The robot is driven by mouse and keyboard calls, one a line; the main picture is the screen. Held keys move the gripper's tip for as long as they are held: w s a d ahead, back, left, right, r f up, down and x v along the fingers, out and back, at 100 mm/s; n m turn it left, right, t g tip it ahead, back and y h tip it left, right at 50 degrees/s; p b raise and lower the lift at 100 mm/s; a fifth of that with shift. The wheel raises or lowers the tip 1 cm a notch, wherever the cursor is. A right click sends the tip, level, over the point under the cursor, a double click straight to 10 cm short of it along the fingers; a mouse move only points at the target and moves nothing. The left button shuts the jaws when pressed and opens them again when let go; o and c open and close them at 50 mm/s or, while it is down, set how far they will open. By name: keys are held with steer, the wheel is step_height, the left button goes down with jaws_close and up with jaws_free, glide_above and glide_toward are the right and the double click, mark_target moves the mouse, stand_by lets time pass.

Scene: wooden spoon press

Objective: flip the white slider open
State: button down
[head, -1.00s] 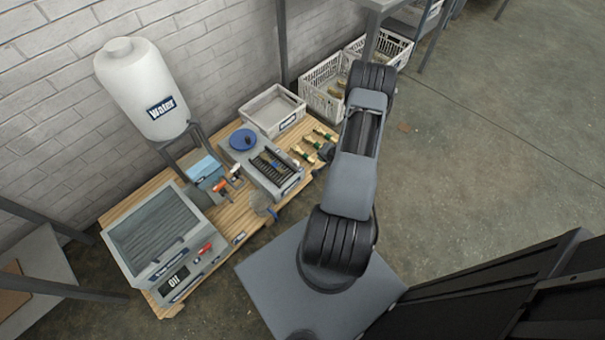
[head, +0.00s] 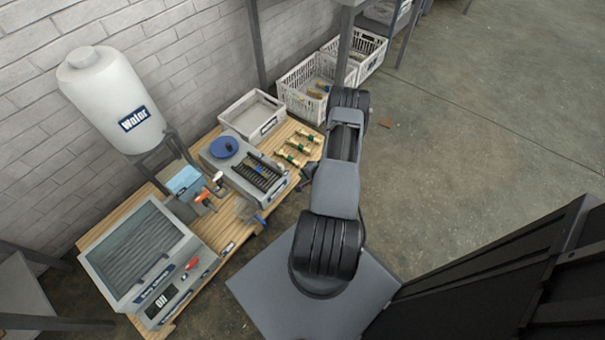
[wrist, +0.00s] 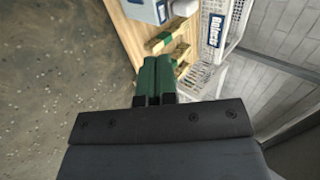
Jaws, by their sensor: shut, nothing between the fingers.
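I cannot make out the white slider for certain. A small white piece (head: 228,247) shows at the front edge of the wooden table, and a white-topped part (head: 218,176) stands by the blue box with the orange-red handle; both are too small to read as open or shut. My gripper (wrist: 157,78) shows in the wrist view with its two green fingers together and empty. It points toward the table's edge, near the brass-and-green pieces (wrist: 164,42).
On the wooden table (head: 88,241) stand a grey press-like machine with a display (head: 162,303), a blue box (head: 184,181), a grey unit with a blue disc (head: 224,147) and a white tray (head: 251,115). White crates (head: 303,91) stand behind. Open concrete floor lies right.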

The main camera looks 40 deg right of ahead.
mark_target(279, 164)
steer(key=b+x, duration=0.1)
steer(key=x, duration=0.2)
steer(key=b+x, duration=0.1)
steer(key=x, duration=0.2)
steer(key=w+r+b+x, duration=0.1)
steer(key=x, duration=0.2)
steer(key=shift+w+a, duration=0.15)
steer(key=shift+a, duration=0.05)
steer(key=shift+w+a+r+b, duration=0.1)
steer(key=shift+w+b, duration=0.2)
steer(key=shift+w, duration=0.4)
steer(key=w, duration=0.1)
steer(key=w+b, duration=0.1)
steer(key=w, duration=0.1)
steer(key=w+b, duration=0.1)
steer(key=shift+w+a, duration=0.2)
steer(key=shift+a, duration=0.2)
steer(key=shift+w, duration=0.3)
steer(key=shift+r, duration=0.1)
